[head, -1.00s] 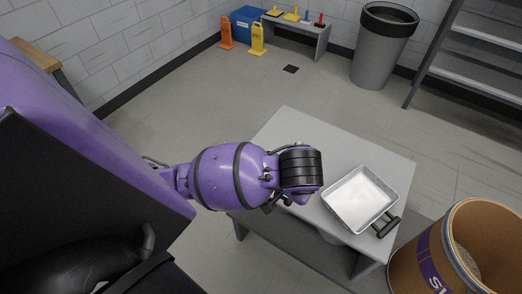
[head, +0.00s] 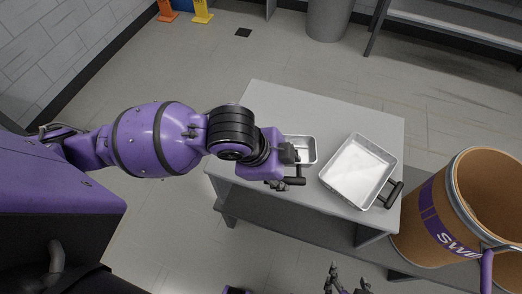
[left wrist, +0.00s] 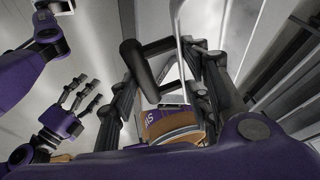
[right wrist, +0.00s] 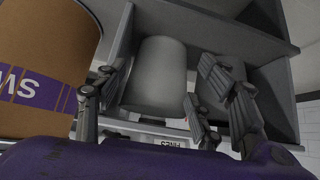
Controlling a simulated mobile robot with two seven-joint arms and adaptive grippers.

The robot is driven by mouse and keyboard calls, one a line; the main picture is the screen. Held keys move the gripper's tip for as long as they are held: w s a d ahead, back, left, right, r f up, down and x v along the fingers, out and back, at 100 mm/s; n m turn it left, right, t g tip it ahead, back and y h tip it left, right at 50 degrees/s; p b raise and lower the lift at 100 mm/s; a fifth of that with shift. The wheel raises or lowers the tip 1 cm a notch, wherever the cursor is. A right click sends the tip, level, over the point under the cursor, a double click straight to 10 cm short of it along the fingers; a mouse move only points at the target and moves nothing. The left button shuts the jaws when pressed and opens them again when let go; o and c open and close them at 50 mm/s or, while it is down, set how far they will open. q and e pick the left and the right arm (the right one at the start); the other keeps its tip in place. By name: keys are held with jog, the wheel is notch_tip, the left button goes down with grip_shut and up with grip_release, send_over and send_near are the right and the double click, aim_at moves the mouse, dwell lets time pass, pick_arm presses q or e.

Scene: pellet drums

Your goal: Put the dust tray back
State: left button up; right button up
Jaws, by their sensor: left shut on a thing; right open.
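A small silver tray (head: 306,150) with a black handle is over the grey bench, partly hidden behind my left gripper (head: 290,165). That gripper is shut on it. In the left wrist view the black handle (left wrist: 140,64) and a thin pale rim (left wrist: 181,45) show close to my left fingers (left wrist: 170,85). I cannot tell whether the small tray touches the bench. A larger silver tray (head: 357,172) holding pale powder stands on the bench to the right, its black handle toward the drum. My right gripper (head: 346,281) is open and empty, low in front of the bench.
The grey bench (head: 270,105) has clear top at its back. A brown drum (head: 425,225) with a purple band stands right of it. The right wrist view shows a pale grey cylinder (right wrist: 155,75) under a grey surface and a label reading FINES (right wrist: 177,142) upside down.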

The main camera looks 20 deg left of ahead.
pick_arm(q)
jog(key=d+m, duration=0.1)
jog(key=d+m+g, duration=0.1)
jog(key=shift+s+m, duration=0.4)
jog(key=shift+w+a+m+h+b, duration=0.1)
jog(key=shift+a+m+h+b, duration=0.05)
jog(key=shift+m+h+b, duration=0.15)
jog(key=w+a+f, duration=0.1)
jog(key=a, duration=0.1)
jog(key=w+a+f, duration=0.1)
jog(key=a, duration=0.1)
jog(key=w+a+f, duration=0.1)
jog(key=a, duration=0.2)
jog(key=shift+w+f, duration=0.1)
jog(key=shift+w, duration=0.05)
jog(key=a+f, duration=0.1)
jog(key=w+a+f, duration=0.1)
jog(key=f, duration=0.1)
jog(key=w+a+f, duration=0.1)
jog(key=a+f, duration=0.1)
jog(key=shift+w, duration=0.1)
jog(key=shift+w+a+f, duration=0.15)
jog(key=shift+a+f, duration=0.05)
jog(key=shift+f, duration=0.1)
jog(key=f, duration=0.4)
jog(key=shift+w+a, duration=0.1)
jog(key=shift+a, duration=0.2)
jog(key=shift+r, duration=0.1)
